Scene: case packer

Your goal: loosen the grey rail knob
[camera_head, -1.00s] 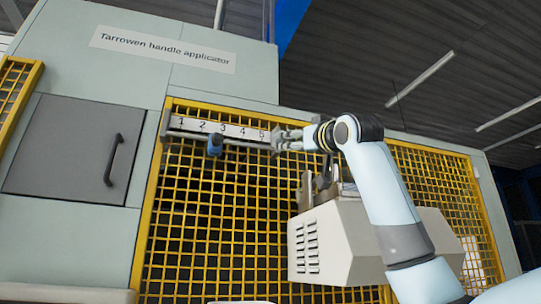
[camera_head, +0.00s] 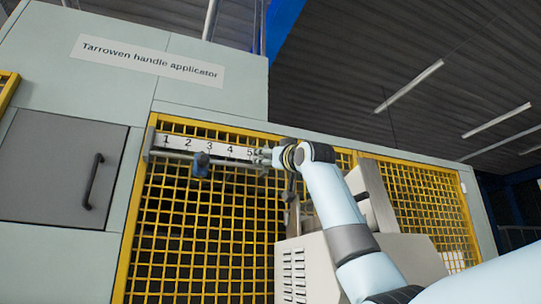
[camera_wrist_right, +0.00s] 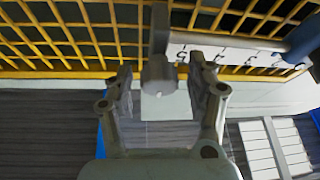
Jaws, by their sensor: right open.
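The numbered rail (camera_head: 222,149) runs along the top of the yellow mesh guard, with a blue knob (camera_head: 202,164) hanging from it near number 3. My right gripper (camera_head: 263,157) is at the rail's right end, by number 5. In the right wrist view its two fingers stand open (camera_wrist_right: 160,72), one on each side of a rounded grey piece, which looks like the grey rail knob (camera_wrist_right: 158,82). I see gaps beside it, so the fingers do not appear to grip it. In the head view my gripper hides this knob. My left gripper is not in view.
The yellow mesh guard (camera_head: 190,230) lies behind and below the rail. A light grey housing with vents (camera_head: 310,262) stands below my right arm. A grey door with a black handle (camera_head: 93,182) is at the left, under the "Tarrowen handle applicator" sign (camera_head: 147,60).

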